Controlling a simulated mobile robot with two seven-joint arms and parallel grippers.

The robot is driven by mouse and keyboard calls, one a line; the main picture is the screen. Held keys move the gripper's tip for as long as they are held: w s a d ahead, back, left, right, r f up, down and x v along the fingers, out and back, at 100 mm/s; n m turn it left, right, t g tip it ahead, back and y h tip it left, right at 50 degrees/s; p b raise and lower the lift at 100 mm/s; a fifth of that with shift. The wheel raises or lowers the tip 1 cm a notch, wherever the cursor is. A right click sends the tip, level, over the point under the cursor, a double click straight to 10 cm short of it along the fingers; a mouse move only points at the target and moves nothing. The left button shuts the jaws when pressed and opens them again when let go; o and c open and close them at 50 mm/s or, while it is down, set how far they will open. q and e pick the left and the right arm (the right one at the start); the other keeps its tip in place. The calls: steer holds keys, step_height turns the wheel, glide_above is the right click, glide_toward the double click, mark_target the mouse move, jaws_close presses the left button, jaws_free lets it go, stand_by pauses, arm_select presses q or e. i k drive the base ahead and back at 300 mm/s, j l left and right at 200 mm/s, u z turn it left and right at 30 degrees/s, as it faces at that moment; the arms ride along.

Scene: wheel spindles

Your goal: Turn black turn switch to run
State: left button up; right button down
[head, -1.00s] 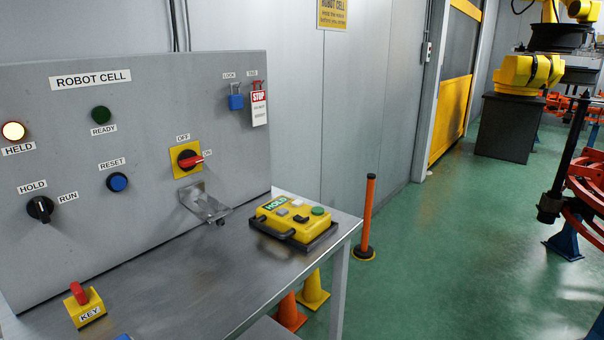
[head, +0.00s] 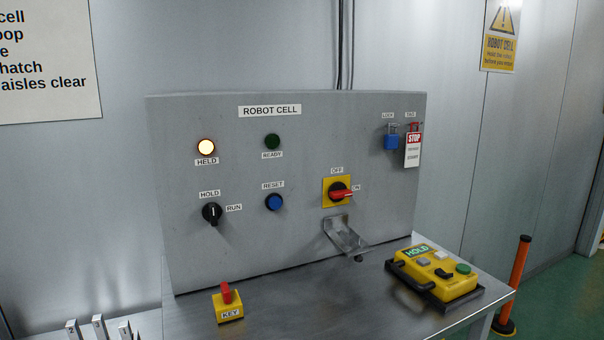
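The black turn switch (head: 212,213) is at the lower left of the grey ROBOT CELL panel (head: 300,262) in the head view. Its HOLD label (head: 209,194) is above it and its RUN label (head: 234,208) is to its right. The white mark on the knob stands about upright, toward HOLD. The green READY lamp (head: 272,141) looks dark. Neither of my grippers shows in the head view.
A yellow KEY block (head: 229,306) with a red key stands on the steel bench (head: 300,315) below the switch. A yellow HOLD pendant (head: 440,277) lies at the bench's right end. A metal bracket (head: 345,237) juts from the panel. The space before the switch looks clear.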

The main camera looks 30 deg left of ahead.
mark_target(211, 211)
steer(key=u, duration=1.4)
steer(key=k+j+z, duration=0.15)
steer(key=i+j, duration=0.05)
